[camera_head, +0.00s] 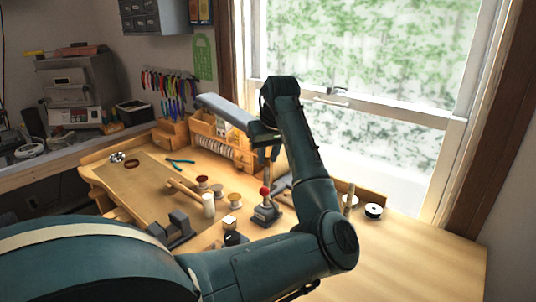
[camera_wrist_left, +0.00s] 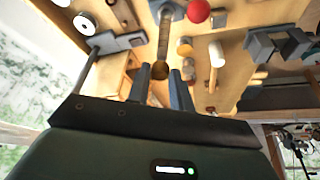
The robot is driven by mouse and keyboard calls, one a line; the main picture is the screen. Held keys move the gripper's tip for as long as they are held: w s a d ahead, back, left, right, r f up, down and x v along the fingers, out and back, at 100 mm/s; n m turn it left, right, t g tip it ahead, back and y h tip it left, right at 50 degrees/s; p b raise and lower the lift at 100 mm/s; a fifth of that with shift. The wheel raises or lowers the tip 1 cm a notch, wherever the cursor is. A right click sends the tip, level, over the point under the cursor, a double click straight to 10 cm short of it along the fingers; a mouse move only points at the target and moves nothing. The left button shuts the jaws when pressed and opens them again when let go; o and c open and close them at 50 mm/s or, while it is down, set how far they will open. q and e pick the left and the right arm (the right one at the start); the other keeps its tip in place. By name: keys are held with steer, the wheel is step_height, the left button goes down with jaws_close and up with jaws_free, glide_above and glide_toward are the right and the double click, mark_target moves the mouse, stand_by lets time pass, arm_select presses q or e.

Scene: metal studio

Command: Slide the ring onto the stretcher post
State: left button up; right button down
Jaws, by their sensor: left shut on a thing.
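The ring stretcher (camera_head: 266,213), a small grey device with a red ball (camera_head: 265,190), stands on the bench in the head view. Its ribbed, tapered post (camera_wrist_left: 164,38) points up toward the camera in the left wrist view, beside the red ball (camera_wrist_left: 197,11). My left gripper (camera_head: 267,160) is above the stretcher. In the wrist view its two fingers (camera_wrist_left: 160,78) are shut on a small gold-brown ring (camera_wrist_left: 160,70), in line with the post's tip. I cannot tell whether the ring is around the tip or just above it. My right gripper is not in view.
A grey block tool (camera_head: 174,226), a mallet (camera_head: 184,187), several spools (camera_head: 235,200) and a white cylinder (camera_head: 208,205) lie left of the stretcher. A ribbed upright post (camera_head: 350,197) and a black-and-white spool (camera_head: 373,210) stand right. The bench's right front (camera_head: 430,255) is clear.

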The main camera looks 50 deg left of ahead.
mark_target(268, 164)
arm_select(q)
steer(key=shift+f, duration=1.6)
steer(key=o, duration=1)
steer(key=b+v, duration=0.1)
steer(key=v, duration=1.2)
steer(key=shift+r, duration=0.1)
